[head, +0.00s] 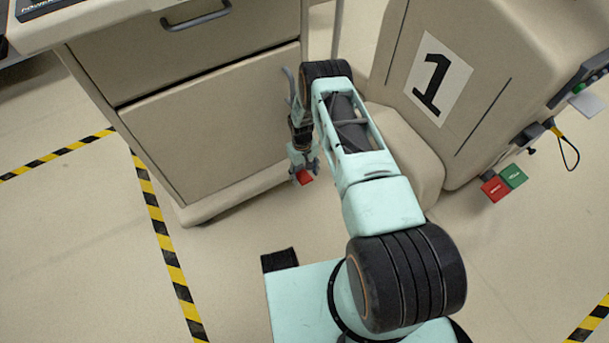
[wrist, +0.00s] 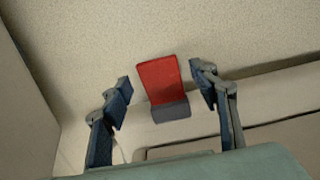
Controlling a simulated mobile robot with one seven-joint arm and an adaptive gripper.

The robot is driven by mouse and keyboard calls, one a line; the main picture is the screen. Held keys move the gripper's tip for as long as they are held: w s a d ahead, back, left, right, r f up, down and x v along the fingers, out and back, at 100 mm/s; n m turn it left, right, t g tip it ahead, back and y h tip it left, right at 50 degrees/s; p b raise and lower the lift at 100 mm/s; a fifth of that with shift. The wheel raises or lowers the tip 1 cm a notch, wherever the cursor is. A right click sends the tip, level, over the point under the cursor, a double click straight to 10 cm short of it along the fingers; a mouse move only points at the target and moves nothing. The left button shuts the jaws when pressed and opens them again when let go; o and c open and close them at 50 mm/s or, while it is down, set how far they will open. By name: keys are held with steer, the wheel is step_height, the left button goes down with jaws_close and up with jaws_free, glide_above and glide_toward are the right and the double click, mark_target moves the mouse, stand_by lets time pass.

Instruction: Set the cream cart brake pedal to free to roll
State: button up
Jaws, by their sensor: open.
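The cream cart (head: 215,115) with drawers stands at the left in the head view. A small red pedal (head: 304,177) shows low by its right side, and it also shows in the wrist view (wrist: 158,78) with a dark grey end. My gripper (head: 302,163) is at this pedal, partly hidden by my arm in the head view. In the wrist view my gripper (wrist: 166,90) is open, its two blue fingers on either side of the pedal with gaps. I cannot tell the pedal's exact height from the fingertips.
A beige unit (head: 480,70) marked 1 stands to the right of my arm. It has a red pedal (head: 495,188) and a green pedal (head: 514,176) at its lower right. Yellow-black floor tape (head: 165,235) runs at the left; the floor there is clear.

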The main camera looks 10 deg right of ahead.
mark_target(305, 178)
step_height(305, 178, up, 9)
steer(key=shift+r, duration=0.15)
stand_by(0.4)
steer(key=shift+s+d, duration=0.1)
